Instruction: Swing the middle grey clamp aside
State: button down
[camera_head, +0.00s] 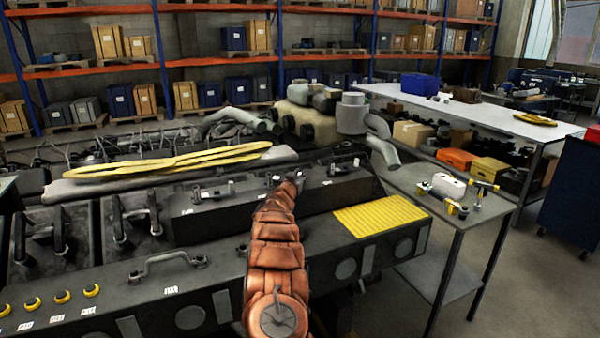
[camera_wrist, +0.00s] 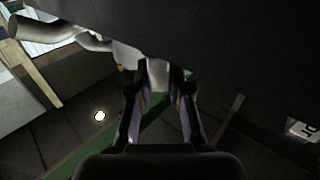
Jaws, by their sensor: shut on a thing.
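The dark engine block (camera_head: 330,195) has a long raised cover with small clamps along its top edge. The middle grey clamp (camera_head: 272,178) is small and partly hidden at the end of my arm. My gripper (camera_head: 297,177) is at this clamp, on the cover's top edge. In the wrist view my gripper (camera_wrist: 158,85) has its two dark fingers on either side of a pale grey piece (camera_wrist: 157,73), which appears to be the clamp. The fingers are shut on it. The clamp's base and pivot are hidden.
A yellow ribbed mat (camera_head: 380,215) lies on the block to the right. A side table (camera_head: 485,215) holds yellow-and-white tools. Yellow straps (camera_head: 170,160) lie behind the cover. A handle (camera_head: 165,265) stands up from the front ledge. Shelves (camera_head: 200,60) line the back.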

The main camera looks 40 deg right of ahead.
jog(key=shift+a+r+m+g+h, duration=0.15)
jog(key=shift+r+m+g+h, duration=0.15)
jog(key=shift+g, duration=0.1)
jog(key=shift+s+a+r+m+g+h, duration=0.15)
jog(key=shift+m+g+h, duration=0.1)
jog(key=shift+m+g, duration=0.4)
jog(key=shift+s+a+r+m+g+h, duration=0.1)
jog(key=shift+a+m+g+h, duration=0.2)
jog(key=shift+g, duration=0.5)
jog(key=shift+s+a+r+m+g+h, duration=0.1)
jog(key=shift+m+g+h, duration=0.15)
jog(key=shift+m+g, duration=0.4)
jog(key=shift+a+f+g, duration=0.2)
jog(key=shift+g, duration=0.3)
jog(key=shift+a+f, duration=0.1)
jog(key=shift+f, duration=0.55)
jog(key=c, duration=1.4)
grip_release()
jog(key=o, duration=0.3)
jog(key=shift+r, duration=0.1)
jog(key=shift+a+r, duration=0.15)
